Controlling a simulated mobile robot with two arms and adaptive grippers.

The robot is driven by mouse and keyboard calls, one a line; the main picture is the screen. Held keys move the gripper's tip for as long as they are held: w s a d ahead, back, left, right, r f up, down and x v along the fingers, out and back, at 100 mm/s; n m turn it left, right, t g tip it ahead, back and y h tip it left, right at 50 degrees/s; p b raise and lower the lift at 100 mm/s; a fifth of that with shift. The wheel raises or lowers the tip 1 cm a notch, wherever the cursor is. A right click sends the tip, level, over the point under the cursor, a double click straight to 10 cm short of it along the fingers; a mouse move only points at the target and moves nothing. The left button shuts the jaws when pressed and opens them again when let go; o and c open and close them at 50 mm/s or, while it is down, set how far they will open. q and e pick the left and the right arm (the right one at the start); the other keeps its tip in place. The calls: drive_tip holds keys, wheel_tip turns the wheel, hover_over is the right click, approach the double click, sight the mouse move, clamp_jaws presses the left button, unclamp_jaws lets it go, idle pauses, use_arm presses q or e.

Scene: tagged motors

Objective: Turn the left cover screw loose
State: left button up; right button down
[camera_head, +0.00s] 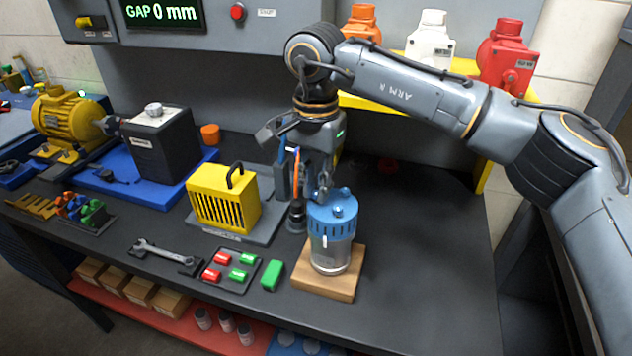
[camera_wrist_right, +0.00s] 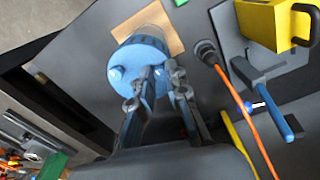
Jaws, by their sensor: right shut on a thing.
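The motor (camera_head: 330,250) is a silver can with a blue cover (camera_head: 325,216) and stands upright on a wooden block (camera_head: 347,279). The blue cover also shows in the right wrist view (camera_wrist_right: 135,52). My right gripper (camera_head: 324,188) is above the left part of the cover, its fingers pointing down. In the wrist view its fingertips (camera_wrist_right: 147,84) are close together at the cover's top. They are shut on the left cover screw, which they mostly hide. Another screw (camera_wrist_right: 116,73) stands free on the cover's other side. My left gripper is out of view.
A yellow slotted box (camera_head: 222,197) stands left of the motor. Red and green blocks (camera_head: 271,275) and a wrench (camera_head: 165,252) lie in front. The table right of the motor is clear.

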sight(316, 192)
drive_tip(key=shift+s+f, duration=0.15)
drive_tip(key=shift+f, duration=0.15)
drive_tip(key=c, duration=1.3)
unclamp_jaws()
drive_tip(key=shift+r, duration=0.1)
drive_tip(key=shift+r, duration=0.2)
wheel_tip(316, 192, up, 12)
drive_tip(key=shift+f, duration=0.15)
drive_tip(key=shift+w, duration=0.2)
